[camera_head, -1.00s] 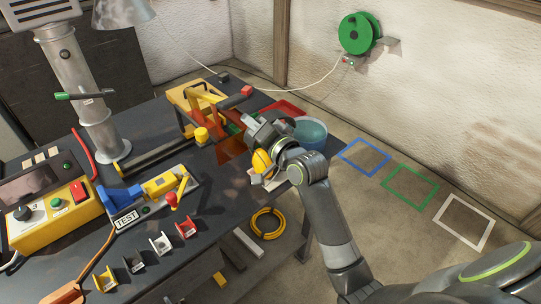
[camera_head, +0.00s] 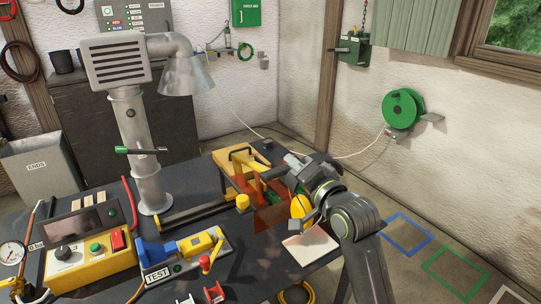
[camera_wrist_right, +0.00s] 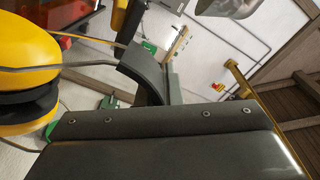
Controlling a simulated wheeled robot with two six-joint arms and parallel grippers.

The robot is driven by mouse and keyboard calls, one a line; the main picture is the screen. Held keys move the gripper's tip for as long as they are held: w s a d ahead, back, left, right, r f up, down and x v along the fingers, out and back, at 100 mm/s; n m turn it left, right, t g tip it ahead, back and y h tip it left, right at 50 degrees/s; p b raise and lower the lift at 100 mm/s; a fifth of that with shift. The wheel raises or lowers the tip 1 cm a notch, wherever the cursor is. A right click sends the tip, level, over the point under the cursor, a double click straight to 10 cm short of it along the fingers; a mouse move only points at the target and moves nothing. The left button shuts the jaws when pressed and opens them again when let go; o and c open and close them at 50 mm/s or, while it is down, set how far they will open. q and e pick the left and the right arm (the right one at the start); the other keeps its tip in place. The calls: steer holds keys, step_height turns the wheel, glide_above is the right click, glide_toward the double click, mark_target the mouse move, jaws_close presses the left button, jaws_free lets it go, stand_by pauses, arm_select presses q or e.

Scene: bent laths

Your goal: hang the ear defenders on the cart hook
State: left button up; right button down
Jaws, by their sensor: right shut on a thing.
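The ear defenders show as a yellow cup (camera_head: 298,206) hanging beside my right gripper (camera_head: 303,168), above the far right part of the bench. In the right wrist view a yellow cup (camera_wrist_right: 28,45) with a black cushion fills the left edge. A dark curved band (camera_wrist_right: 146,78) stands in the middle of that view. My right gripper is shut on the ear defenders; its fingertips are mostly hidden in the head view. I cannot make out the cart hook in either view. My left gripper is not in view.
The dark bench (camera_head: 115,205) carries an orange translucent screen (camera_head: 272,217), a yellow-and-blue test fixture (camera_head: 185,245), a yellow control box (camera_head: 90,258) and a pale sheet (camera_head: 310,246). A fume-extractor column (camera_head: 143,165) rises at left. Marked floor squares (camera_head: 408,236) lie clear at right.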

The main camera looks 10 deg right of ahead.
steer(key=s+d+m+h, duration=0.3)
steer(key=s+h, duration=0.2)
steer(key=s, duration=0.4)
steer(key=n+y, duration=0.3)
steer(key=y, duration=0.2)
glide_above(293, 195)
steer(key=w+d, duration=0.1)
steer(key=w, duration=0.2)
steer(key=shift+r, duration=0.35)
step_height(293, 195, down, 5)
steer(key=shift+f, duration=0.1)
step_height(293, 195, down, 4)
steer(key=shift+f, duration=0.2)
